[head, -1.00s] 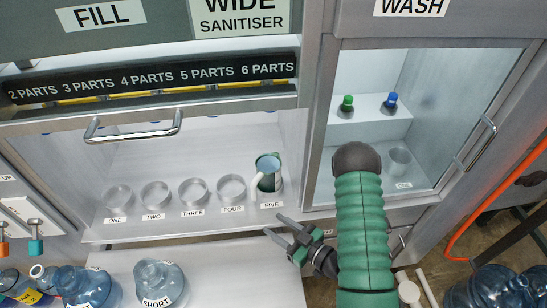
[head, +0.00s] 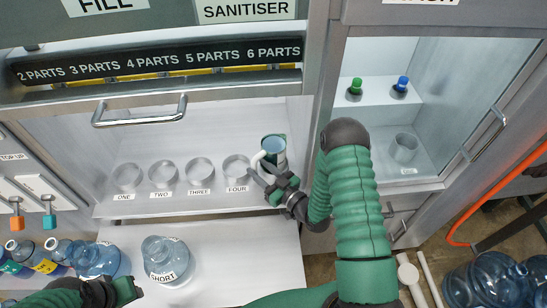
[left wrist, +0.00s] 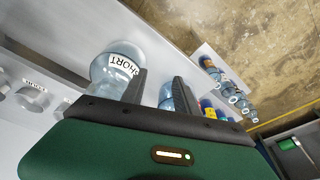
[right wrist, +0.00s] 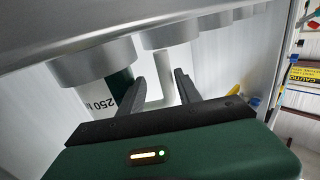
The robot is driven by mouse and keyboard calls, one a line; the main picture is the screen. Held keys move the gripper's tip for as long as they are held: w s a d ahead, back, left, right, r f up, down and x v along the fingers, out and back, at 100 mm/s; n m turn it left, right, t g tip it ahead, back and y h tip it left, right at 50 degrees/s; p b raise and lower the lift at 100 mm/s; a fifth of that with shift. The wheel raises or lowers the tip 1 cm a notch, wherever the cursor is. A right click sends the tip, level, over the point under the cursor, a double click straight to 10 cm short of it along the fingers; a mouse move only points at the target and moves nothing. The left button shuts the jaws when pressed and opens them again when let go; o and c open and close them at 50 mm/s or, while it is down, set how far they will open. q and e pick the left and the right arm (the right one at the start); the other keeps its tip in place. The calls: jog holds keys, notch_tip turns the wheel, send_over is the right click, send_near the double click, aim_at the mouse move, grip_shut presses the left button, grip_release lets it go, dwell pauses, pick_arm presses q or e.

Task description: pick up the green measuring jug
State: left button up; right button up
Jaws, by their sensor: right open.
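The green measuring jug (head: 273,146) stands upright at the right end of the shelf row, with its pale handle facing left and toward me. My right gripper (head: 261,175) is open at the jug's near side. In the right wrist view, the jug (right wrist: 120,88) shows a "250" mark, and its pale handle (right wrist: 157,75) lies between the open fingers or just beyond them; I cannot tell how deep. No grip shows. My left gripper (left wrist: 161,78) is open, low at the front left near the clear bottle marked SHORT (head: 165,262), with no hold on it visible.
A bar handle (head: 140,112) hangs above. A glazed wash cabinet (head: 405,110) stands to the right.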

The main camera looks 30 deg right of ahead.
aim_at(255, 170)
jog(key=shift+w+a+r, duration=0.15)
jog(key=shift+w+a, duration=0.65)
jog(key=shift+w, duration=0.25)
jog(key=shift+w+a, duration=0.1)
jog(key=shift+a, duration=0.3)
jog(key=shift+c, duration=0.9)
jog(key=shift+d, duration=0.15)
jog(key=shift+c, duration=1.2)
jog(key=shift+d, duration=0.5)
grip_shut()
pick_arm(q)
jog(key=shift+a+r, duration=0.1)
jog(key=shift+a, duration=0.6)
pick_arm(e)
jog(key=shift+a, duration=0.35)
jog(key=shift+d, duration=0.1)
